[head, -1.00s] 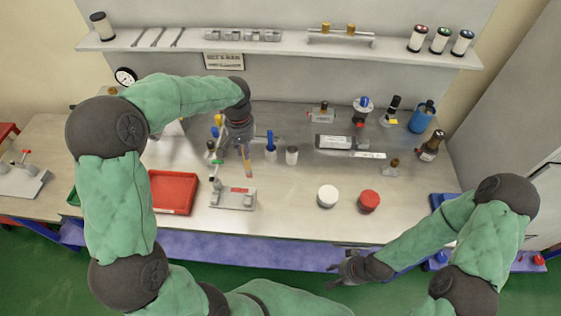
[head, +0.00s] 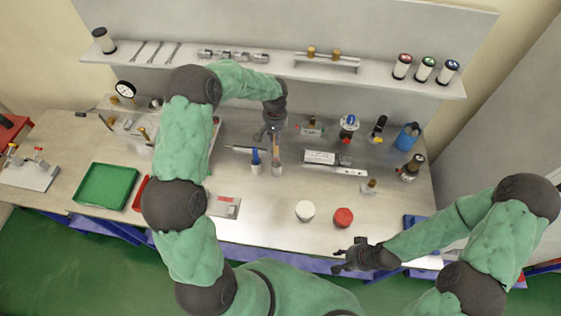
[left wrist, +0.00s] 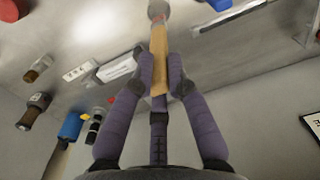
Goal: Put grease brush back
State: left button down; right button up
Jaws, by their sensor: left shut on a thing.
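My left gripper (head: 272,136) is shut on the grease brush (head: 276,151), which has a tan wooden handle. The brush hangs roughly upright over a small pale cup (head: 277,170), its lower end at or inside the cup's mouth; I cannot tell how deep. In the left wrist view the brush handle (left wrist: 159,50) runs between both fingers towards the cup (left wrist: 157,11). My right gripper (head: 346,257) is open and empty near the bench's front edge.
A white lid (head: 305,211) and a red lid (head: 343,217) lie on the bench front. A white-labelled cylinder (head: 320,157) lies right of the cups. A green tray (head: 105,186) is at the left. Bare bench lies between cups and lids.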

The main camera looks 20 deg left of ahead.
pick_arm(q)
send_over(276, 154)
jog(key=f, duration=0.2)
jog(key=f+p, duration=0.1)
jog(key=f, duration=0.1)
jog(key=shift+w+a+f, duration=0.2)
jog(key=shift+f, duration=0.05)
jog(key=shift+w+f, duration=0.1)
jog(key=shift+f, duration=0.45)
notch_tip(276, 154, down, 4)
jog(key=shift+r+p, duration=0.2)
jog(key=shift+p, duration=0.3)
jog(key=shift+f+b, duration=0.2)
jog(key=shift+b, duration=0.15)
jog(key=c, duration=1.2)
grip_release()
jog(key=shift+r, duration=0.15)
